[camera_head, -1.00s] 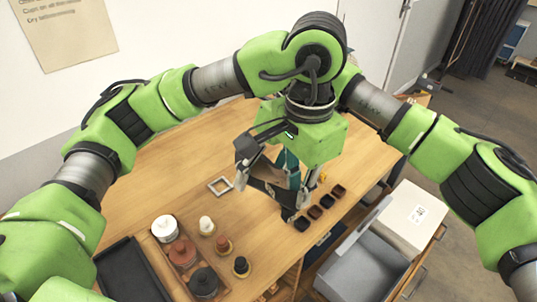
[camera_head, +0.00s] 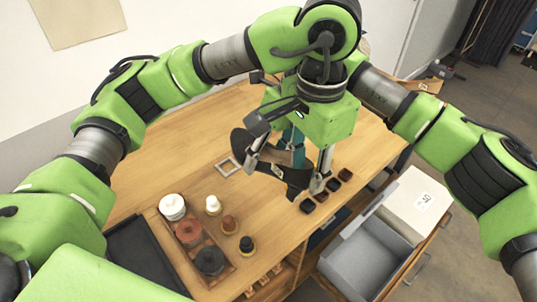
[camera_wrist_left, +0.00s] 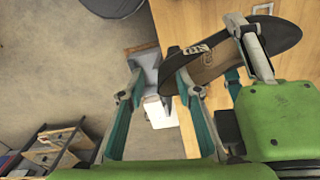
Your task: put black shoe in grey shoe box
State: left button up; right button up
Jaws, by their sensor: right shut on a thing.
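The black shoe (camera_head: 297,177) hangs above the table in the head view, tilted. The open, empty-looking grey shoe box (camera_head: 345,262) is at the lower right in the head view.
A white box (camera_head: 415,205) stands beside the grey box. Several small dark dishes (camera_head: 320,197) line the table edge near the shoe. A wooden tray (camera_head: 178,240) with pots, several small bottles and a black tray (camera_head: 135,250) are at the lower left. The table's middle is mostly clear.

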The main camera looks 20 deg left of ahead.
jog(key=shift+w+d, duration=0.2)
jog(key=shift+w, duration=0.05)
